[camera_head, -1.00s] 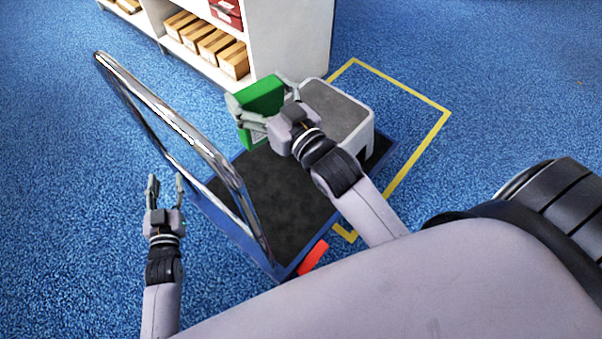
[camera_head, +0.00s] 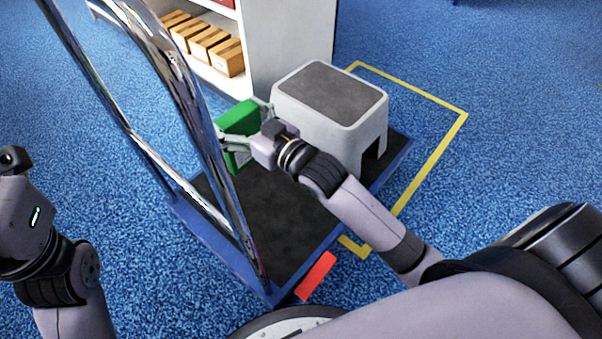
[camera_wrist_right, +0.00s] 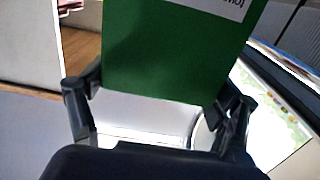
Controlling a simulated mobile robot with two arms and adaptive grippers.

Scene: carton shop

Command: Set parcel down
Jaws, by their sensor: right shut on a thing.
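The green parcel (camera_head: 237,126) is held by my right gripper (camera_head: 248,125) above the dark deck of a flat cart (camera_head: 287,219). In the right wrist view the parcel (camera_wrist_right: 176,50) fills the upper middle between the two fingers of the gripper (camera_wrist_right: 160,100), with part of a white label at its top edge. In the head view the cart's chrome handle partly crosses in front of the parcel's left side. My left gripper (camera_head: 14,160) is at the far left edge, away from the cart, and its fingers cannot be made out clearly.
A white step stool with a grey top (camera_head: 330,88) stands on the cart's far end, close to my right gripper. The chrome handle (camera_head: 186,85) rises at the left. A white shelf (camera_head: 293,45) with cardboard boxes (camera_head: 220,57) is behind. Yellow tape (camera_head: 437,149) marks the blue floor.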

